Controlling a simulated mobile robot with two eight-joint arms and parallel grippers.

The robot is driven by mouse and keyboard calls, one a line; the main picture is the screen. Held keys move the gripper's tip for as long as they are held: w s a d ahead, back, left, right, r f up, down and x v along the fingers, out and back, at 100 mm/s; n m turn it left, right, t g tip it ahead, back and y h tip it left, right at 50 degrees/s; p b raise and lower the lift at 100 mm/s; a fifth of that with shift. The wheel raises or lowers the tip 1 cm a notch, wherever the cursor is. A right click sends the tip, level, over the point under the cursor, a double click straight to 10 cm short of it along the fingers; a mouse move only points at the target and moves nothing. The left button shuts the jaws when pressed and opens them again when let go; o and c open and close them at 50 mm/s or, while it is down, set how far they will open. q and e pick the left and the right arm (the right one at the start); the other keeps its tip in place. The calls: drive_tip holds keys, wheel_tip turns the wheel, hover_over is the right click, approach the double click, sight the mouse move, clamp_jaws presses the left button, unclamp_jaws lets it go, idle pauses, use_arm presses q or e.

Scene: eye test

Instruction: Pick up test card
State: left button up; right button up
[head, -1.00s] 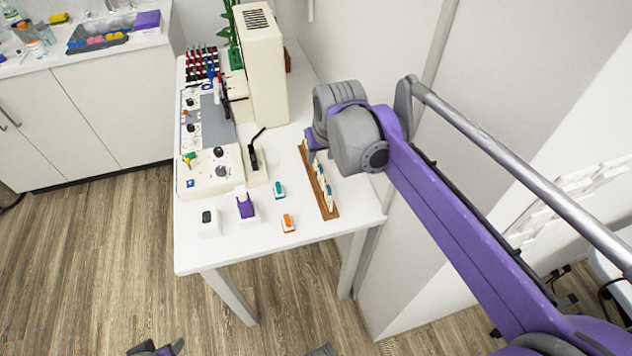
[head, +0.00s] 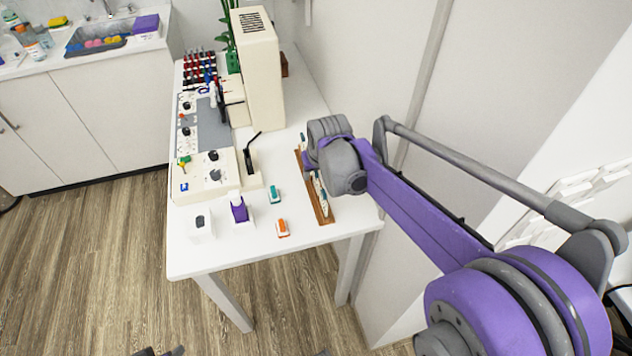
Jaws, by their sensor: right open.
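A narrow brown wooden rack (head: 326,214) lies along the right side of the white table and holds several small upright white-and-teal pieces (head: 320,194). I cannot tell whether one of them is the test card; no card can be clearly picked out. My right gripper (head: 311,168) is open, above the middle of the rack. My wrist hides most of its fingers and part of the rack. I cannot see anything held between the fingers. My left gripper cannot be made out.
The white table (head: 240,258) carries a cream console (head: 206,182), a tall cream box (head: 258,70), an orange block (head: 282,228), a teal block (head: 274,194) and a purple-and-white holder (head: 239,210). A wall stands close on the right. The table's front strip is clear.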

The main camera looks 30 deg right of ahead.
drive_tip(key=shift+c, duration=0.2)
clamp_jaws()
